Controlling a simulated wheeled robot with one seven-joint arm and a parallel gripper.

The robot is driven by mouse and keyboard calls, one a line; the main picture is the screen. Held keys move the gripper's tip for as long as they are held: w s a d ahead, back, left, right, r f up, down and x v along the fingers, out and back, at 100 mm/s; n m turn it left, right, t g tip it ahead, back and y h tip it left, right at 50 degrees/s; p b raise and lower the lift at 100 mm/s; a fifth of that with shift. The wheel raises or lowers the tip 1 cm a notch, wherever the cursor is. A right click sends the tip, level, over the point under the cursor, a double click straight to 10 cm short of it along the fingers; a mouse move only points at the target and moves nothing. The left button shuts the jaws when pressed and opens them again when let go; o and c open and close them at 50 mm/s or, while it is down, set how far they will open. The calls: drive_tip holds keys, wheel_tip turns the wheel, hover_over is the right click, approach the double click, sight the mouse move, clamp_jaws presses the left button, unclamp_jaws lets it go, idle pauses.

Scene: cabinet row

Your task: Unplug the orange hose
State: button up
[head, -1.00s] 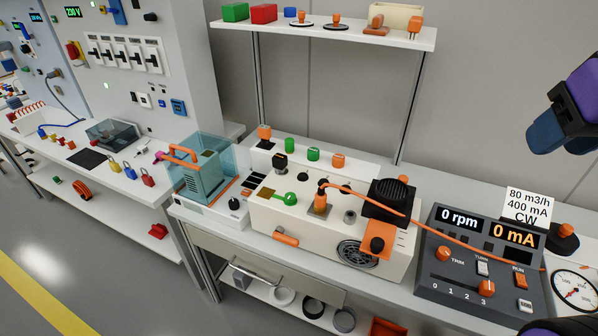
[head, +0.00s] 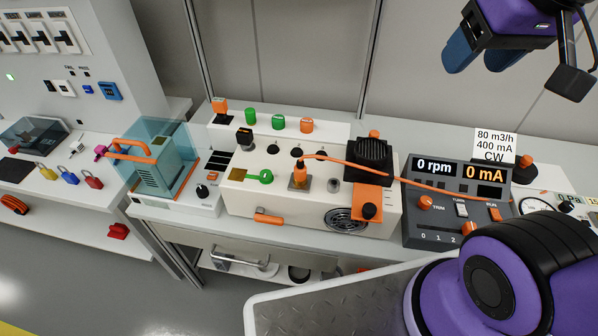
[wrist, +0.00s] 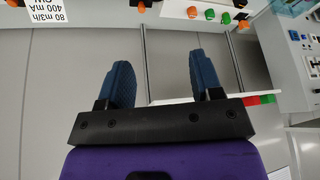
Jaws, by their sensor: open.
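The orange hose (head: 400,174) runs from an upright orange plug (head: 299,178) on top of the cream machine box (head: 262,198). It arches right past a black ribbed block and crosses over the dark control console (head: 411,212). The plug appears seated in the box top. My gripper (head: 477,62) is at the upper right of the head view, high and well apart from the hose and plug. Its two blue fingers are spread and empty, as the wrist view (wrist: 162,78) also shows.
A teal transparent cover (head: 170,165) with an orange handle stands left of the box. Green and orange caps (head: 278,121) line a ledge behind it. The black block (head: 370,160) stands right of the plug. A white card (head: 493,145) stands behind the console.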

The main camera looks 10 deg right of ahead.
drive_tip(key=w+a+f+g+y, duration=0.15)
drive_tip(key=w+a+f, duration=0.25)
drive_tip(key=w, duration=0.4)
drive_tip(key=m+g+h, duration=0.2)
drive_tip(key=m+g, duration=0.2)
hover_over(301, 168)
drive_tip(key=shift+t, duration=0.25)
drive_tip(key=f, duration=2.3)
drive_tip(key=shift+w+d+f, duration=0.15)
drive_tip(key=shift+w+f, duration=0.25)
drive_tip(key=shift+f, duration=0.3)
wheel_tip(301, 168, down, 8)
drive_tip(key=shift+f, duration=0.2)
drive_tip(key=shift+s+f, duration=0.2)
drive_tip(key=shift+f, duration=0.1)
